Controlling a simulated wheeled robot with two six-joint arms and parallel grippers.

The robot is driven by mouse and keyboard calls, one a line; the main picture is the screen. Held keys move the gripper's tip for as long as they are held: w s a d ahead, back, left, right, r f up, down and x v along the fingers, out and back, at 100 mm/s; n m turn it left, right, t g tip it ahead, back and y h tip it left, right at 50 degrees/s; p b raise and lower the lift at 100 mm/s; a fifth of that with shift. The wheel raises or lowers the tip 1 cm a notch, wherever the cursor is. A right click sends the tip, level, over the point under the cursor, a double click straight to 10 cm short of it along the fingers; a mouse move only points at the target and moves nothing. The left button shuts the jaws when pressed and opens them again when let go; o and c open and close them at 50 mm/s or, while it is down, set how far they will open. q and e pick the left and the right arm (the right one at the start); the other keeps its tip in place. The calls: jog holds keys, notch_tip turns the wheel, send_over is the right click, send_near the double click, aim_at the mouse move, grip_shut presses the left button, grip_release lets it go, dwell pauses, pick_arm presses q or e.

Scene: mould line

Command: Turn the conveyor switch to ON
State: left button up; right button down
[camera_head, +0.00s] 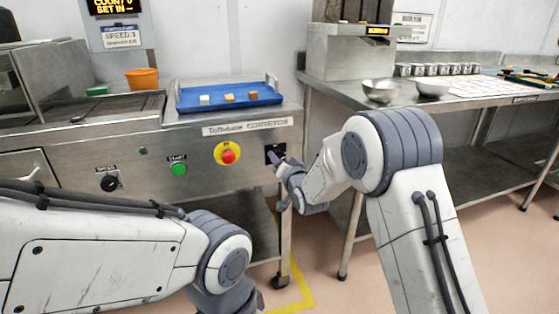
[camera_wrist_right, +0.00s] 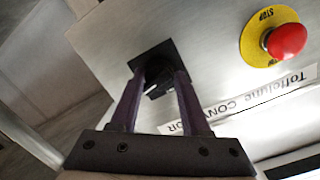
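The conveyor switch is a black rotary knob with a pale mark on a black square plate. In the head view it sits at the right end of the steel conveyor panel (camera_head: 236,184), and my right gripper partly covers its plate (camera_head: 274,151). In the right wrist view the knob (camera_wrist_right: 158,84) lies between the two dark purple fingers of my right gripper (camera_wrist_right: 159,80). The fingers are apart, one on each side of the knob; I cannot tell whether they touch it. In the head view my right gripper (camera_head: 275,158) points at the plate. My left gripper is out of view.
A red stop button on yellow (camera_head: 228,154) is left of the switch, then a green button (camera_head: 179,169) and a black speed knob (camera_head: 110,182). A blue tray (camera_head: 232,99) with small blocks is above. A steel table (camera_head: 448,101) with bowls stands right.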

jog(key=c, duration=0.5)
grip_release()
jog(key=shift+a, duration=0.1)
jog(key=shift+o, duration=0.6)
jog(key=p+v, duration=0.1)
jog(key=v, duration=0.9)
jog(key=shift+s, duration=0.25)
